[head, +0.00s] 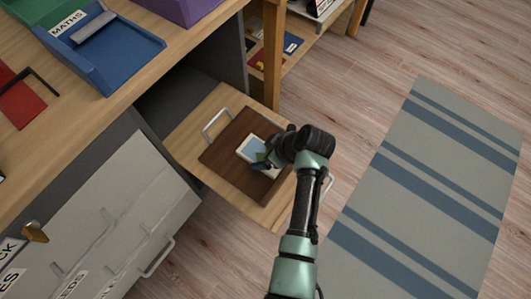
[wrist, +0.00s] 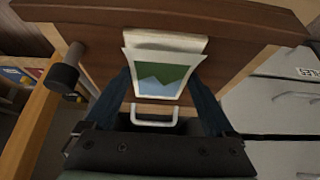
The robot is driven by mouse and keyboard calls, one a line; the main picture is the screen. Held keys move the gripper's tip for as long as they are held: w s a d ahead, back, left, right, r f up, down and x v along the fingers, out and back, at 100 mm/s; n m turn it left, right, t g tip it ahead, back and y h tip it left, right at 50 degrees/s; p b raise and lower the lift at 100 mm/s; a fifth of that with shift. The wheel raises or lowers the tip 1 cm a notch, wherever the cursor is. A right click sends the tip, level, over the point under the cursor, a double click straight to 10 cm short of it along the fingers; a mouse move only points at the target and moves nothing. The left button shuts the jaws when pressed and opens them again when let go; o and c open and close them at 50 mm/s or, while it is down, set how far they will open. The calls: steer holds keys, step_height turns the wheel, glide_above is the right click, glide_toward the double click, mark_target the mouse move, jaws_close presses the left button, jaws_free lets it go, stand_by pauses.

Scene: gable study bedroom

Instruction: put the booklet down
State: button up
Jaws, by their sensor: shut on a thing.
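The booklet (head: 251,147) is small and pale-edged, over the dark brown board (head: 222,157) in the head view. In the wrist view the booklet (wrist: 160,76) shows a cover with green hills and blue below, between the two dark fingers. My gripper (head: 264,160) is shut on it. The dark board (wrist: 80,17) fills the upper part of the wrist view. I cannot tell whether the booklet touches the board. My wrist hides part of the booklet and board in the head view.
The dark board lies on a light wood surface (head: 192,133) beside the desk, with a metal handle (head: 215,123) at its left. A blue MATHS tray (head: 125,57) sits on the desk. A striped rug (head: 420,180) lies on open floor at right. Labelled grey fronts (head: 120,225) stand lower left.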

steer(key=shift+r, duration=0.1)
steer(key=o, duration=1.1)
steer(key=shift+r, duration=0.15)
steer(key=p+v, duration=0.5)
steer(key=v, duration=0.6)
steer(key=shift+d+r, duration=0.25)
steer(key=shift+r, duration=0.1)
